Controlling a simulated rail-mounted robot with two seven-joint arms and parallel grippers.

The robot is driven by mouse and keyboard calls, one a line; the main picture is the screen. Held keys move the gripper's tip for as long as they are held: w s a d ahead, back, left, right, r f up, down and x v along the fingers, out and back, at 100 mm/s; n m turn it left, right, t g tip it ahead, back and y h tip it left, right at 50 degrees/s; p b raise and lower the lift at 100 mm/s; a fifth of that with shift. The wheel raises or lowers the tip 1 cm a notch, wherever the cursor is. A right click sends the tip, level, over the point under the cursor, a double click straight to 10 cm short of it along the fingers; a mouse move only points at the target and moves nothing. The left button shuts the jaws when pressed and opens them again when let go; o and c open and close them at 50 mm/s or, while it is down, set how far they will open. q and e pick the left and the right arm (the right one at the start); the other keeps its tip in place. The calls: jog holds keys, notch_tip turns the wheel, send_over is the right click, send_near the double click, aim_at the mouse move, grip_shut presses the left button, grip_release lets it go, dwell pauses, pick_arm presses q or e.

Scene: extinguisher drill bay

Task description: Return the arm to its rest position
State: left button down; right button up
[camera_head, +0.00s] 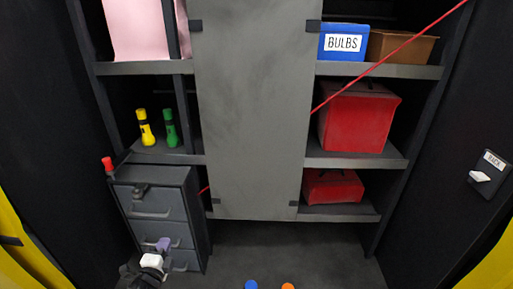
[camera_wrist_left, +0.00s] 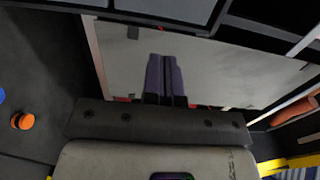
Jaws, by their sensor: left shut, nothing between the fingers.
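My left gripper (camera_head: 163,245) is low at the left in the head view, in front of the lower drawers of a small dark cabinet. A white part of my wrist shows just beside it. Its purple fingers also show in the left wrist view (camera_wrist_left: 164,80), side by side and pressed together with nothing between them. From the head view I cannot tell whether the fingers touch the drawer fronts. My right gripper is in neither view.
The drawer cabinet (camera_head: 152,197) stands below shelves with yellow (camera_head: 145,128) and green (camera_head: 170,128) flashlight-like items. A grey panel (camera_head: 252,110) covers the middle. Red boxes (camera_head: 358,120) and a BULBS bin (camera_head: 343,42) are right. A red line (camera_head: 420,35) crosses diagonally. Orange (camera_head: 288,286) and blue (camera_head: 251,285) round things are low.

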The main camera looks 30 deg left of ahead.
pick_arm(q)
jog(key=s+a+f+n+g+y, duration=0.2)
jog(key=s+f+n+g, duration=0.15)
jog(key=n+g, duration=0.4)
jog(key=s+d+f+n+g+h, duration=0.15)
jog(key=s+d+h, duration=0.4)
jog(key=d, duration=0.75)
jog(key=s+d+f+n+g+h, duration=0.1)
jog(key=s+d+n+g+h, duration=0.15)
jog(key=s+d, duration=0.8)
jog(key=s+d+f+g+h, duration=0.1)
jog(key=s+d+f+h, duration=0.1)
jog(key=s+d+f, duration=0.35)
notch_tip(320, 180, up, 28)
jog(key=d+p, duration=0.1)
jog(key=p, duration=2.6)
jog(key=shift+d+r+m, duration=0.25)
jog(key=shift+d+m, duration=0.05)
jog(key=shift+m, duration=0.05)
